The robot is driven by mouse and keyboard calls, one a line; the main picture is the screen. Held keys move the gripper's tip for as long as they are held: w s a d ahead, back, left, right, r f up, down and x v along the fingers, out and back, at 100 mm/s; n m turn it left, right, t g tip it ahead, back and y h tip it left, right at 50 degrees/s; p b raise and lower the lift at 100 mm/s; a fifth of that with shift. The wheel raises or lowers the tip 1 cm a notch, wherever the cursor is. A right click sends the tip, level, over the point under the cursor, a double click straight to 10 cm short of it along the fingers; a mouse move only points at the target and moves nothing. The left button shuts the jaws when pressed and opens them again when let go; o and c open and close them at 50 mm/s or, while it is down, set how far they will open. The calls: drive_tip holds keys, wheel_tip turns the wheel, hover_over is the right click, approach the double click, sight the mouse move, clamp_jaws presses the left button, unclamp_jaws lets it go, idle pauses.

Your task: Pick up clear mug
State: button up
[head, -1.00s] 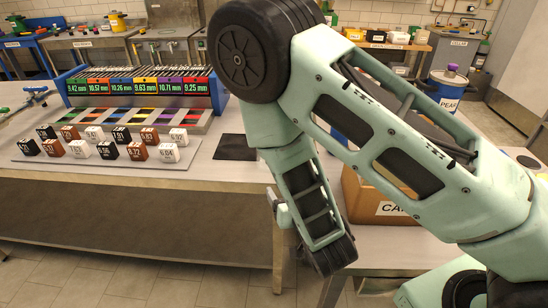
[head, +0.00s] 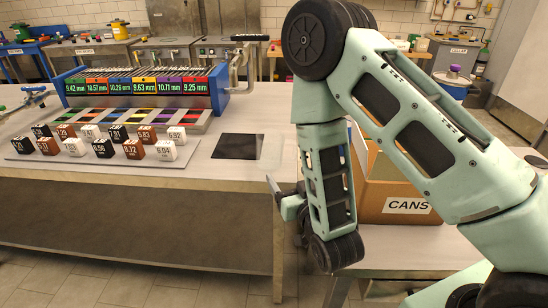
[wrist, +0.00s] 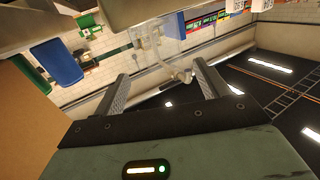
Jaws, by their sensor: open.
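The clear mug (head: 270,152) is a faint, see-through shape on the workbench, just right of a black square pad, its right side close to my arm in the head view. In the wrist view the clear mug (wrist: 148,46) shows beyond and between the fingers, with its handle toward them; its outline is hard to make out. My gripper (head: 273,186) is at the bench's right end, nearer the camera than the mug, partly hidden by my wrist. In the wrist view my gripper (wrist: 162,72) has its fingers wide apart with nothing gripped between them.
The black pad (head: 239,146) lies left of the mug. Several numbered blocks (head: 104,147) stand on a grey board farther left, before a blue rack with displays (head: 140,88). A cardboard box marked CANS (head: 398,206) stands right of my forearm on a lower table.

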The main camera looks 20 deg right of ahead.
sight(274, 154)
drive_tip(key=w+b, duration=0.1)
drive_tip(key=w, duration=0.1)
drive_tip(key=w+b, duration=0.4)
drive_tip(key=w, duration=0.1)
drive_tip(key=shift+r, duration=0.35)
drive_tip(key=shift+w+a+f+p, duration=0.1)
drive_tip(key=shift+w+p, duration=0.1)
drive_tip(key=shift+w, duration=0.85)
drive_tip(key=shift+w+a+p, duration=0.1)
drive_tip(key=shift+w+p, duration=0.05)
drive_tip(key=shift+w, duration=0.95)
drive_tip(key=shift+w+a+f+p, duration=0.1)
drive_tip(key=shift+w+p, duration=0.1)
drive_tip(key=shift+w, duration=0.85)
drive_tip(key=shift+r, duration=0.1)
drive_tip(key=c, duration=0.8)
